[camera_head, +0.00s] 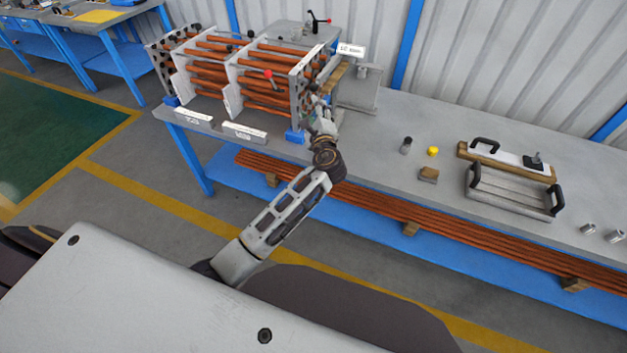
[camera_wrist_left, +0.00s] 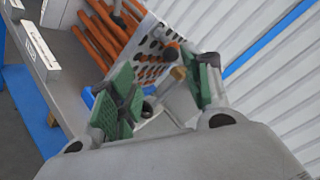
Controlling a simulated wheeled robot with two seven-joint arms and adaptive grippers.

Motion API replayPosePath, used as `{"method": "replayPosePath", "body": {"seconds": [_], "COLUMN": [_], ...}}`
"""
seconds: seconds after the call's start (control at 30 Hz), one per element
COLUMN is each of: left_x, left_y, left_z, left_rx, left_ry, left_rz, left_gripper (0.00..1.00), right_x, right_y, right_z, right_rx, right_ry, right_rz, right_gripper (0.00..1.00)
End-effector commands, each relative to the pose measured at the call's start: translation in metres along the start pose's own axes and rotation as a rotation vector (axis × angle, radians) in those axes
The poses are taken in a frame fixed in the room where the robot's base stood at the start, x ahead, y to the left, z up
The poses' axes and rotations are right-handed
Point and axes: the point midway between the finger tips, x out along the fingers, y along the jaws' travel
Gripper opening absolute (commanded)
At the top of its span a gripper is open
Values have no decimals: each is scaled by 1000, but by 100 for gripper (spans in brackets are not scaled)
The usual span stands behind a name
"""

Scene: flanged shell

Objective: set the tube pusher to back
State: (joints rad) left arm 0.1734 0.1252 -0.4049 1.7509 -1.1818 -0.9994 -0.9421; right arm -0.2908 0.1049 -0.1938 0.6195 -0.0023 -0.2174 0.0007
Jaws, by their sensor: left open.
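The flanged shell with copper tubes (camera_head: 260,78) sits at the left of the workbench, its perforated end plate (camera_head: 302,88) facing right. A grey bracket unit (camera_head: 362,90) stands beside that plate with a brown bar near it; I cannot tell for sure whether this is the tube pusher or where it is set. My left gripper (camera_head: 318,104) is in front of the end plate, near the bench's front edge. In the left wrist view the gripper (camera_wrist_left: 165,95) is open, its green-padded fingers apart, with the plate's holes (camera_wrist_left: 158,50) beyond. My right gripper is out of view.
A black cylinder (camera_head: 406,145), a yellow piece (camera_head: 432,151), a brown block (camera_head: 428,175) and a handled tray (camera_head: 512,192) lie to the right. Bare bench lies between them and the shell.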

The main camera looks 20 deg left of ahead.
Motion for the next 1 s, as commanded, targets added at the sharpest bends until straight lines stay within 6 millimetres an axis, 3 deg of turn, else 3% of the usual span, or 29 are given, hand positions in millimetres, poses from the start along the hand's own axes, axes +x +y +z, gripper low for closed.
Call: {"method": "replayPosePath", "body": {"seconds": [0.37,1.0], "left_x": [1,0], "left_y": [24,85], "left_z": [-18,-59], "left_rx": [-14,-63], "left_ry": [43,145], "left_rz": [33,124], "left_gripper": [49,49], "right_x": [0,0], "right_y": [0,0], "right_z": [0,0], "right_rx": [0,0], "right_ry": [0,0], "right_rz": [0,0], "right_gripper": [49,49]}}
